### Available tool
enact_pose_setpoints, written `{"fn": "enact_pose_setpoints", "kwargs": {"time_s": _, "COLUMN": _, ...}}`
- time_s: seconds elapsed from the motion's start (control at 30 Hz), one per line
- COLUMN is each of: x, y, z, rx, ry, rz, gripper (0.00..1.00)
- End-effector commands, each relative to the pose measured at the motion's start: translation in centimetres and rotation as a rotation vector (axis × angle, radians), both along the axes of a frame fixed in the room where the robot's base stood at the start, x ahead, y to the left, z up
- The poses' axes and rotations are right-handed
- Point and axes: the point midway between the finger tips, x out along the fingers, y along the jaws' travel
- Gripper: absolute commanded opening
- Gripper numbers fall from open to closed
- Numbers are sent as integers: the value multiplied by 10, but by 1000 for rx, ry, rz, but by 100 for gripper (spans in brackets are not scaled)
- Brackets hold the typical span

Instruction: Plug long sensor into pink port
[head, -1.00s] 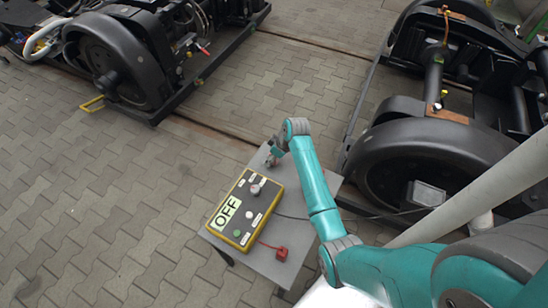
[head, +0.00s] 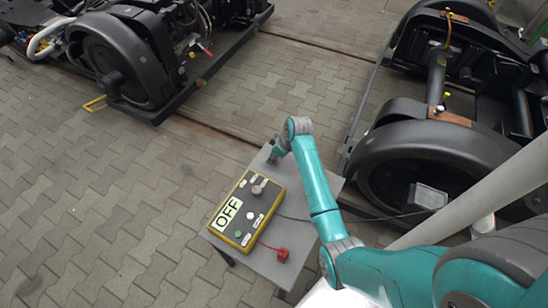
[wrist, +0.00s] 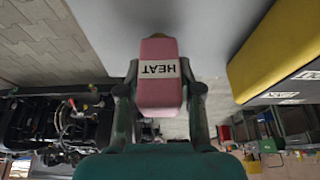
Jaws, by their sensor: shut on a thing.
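My gripper (wrist: 160,95) is shut on a pink block (wrist: 158,88) with a white label reading HEAT, upside down in the wrist view. A small brass-coloured tip shows at the block's far end, close to the grey table top (wrist: 205,30). In the head view my gripper (head: 273,159) is low over the table's far corner, beyond the control box; the pink block cannot be made out there. Whether this block is the long sensor's plug, I cannot tell. No pink port can be picked out.
The yellow-edged control box (head: 247,210) on the table (head: 215,243) displays OFF. A red connector (head: 282,254) on a red cord lies at the near right. A bogie wheel (head: 420,165) stands close right; another bogie (head: 112,58) is far left. Paving left is clear.

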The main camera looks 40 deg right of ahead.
Motion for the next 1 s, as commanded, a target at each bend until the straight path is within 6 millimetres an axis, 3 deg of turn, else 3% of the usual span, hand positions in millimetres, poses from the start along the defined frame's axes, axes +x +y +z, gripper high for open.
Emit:
{"fn": "enact_pose_setpoints", "kwargs": {"time_s": 0.3, "x": 1, "y": -1, "z": 59, "rx": -2, "ry": -4, "rz": 0, "gripper": 4}}
{"fn": "enact_pose_setpoints", "kwargs": {"time_s": 0.5, "x": 1, "y": 0, "z": 84, "rx": -3, "ry": -3, "rz": 1, "gripper": 4}}
{"fn": "enact_pose_setpoints", "kwargs": {"time_s": 1.0, "x": 0, "y": 0, "z": 90, "rx": -1, "ry": -1, "rz": 1, "gripper": 4}}
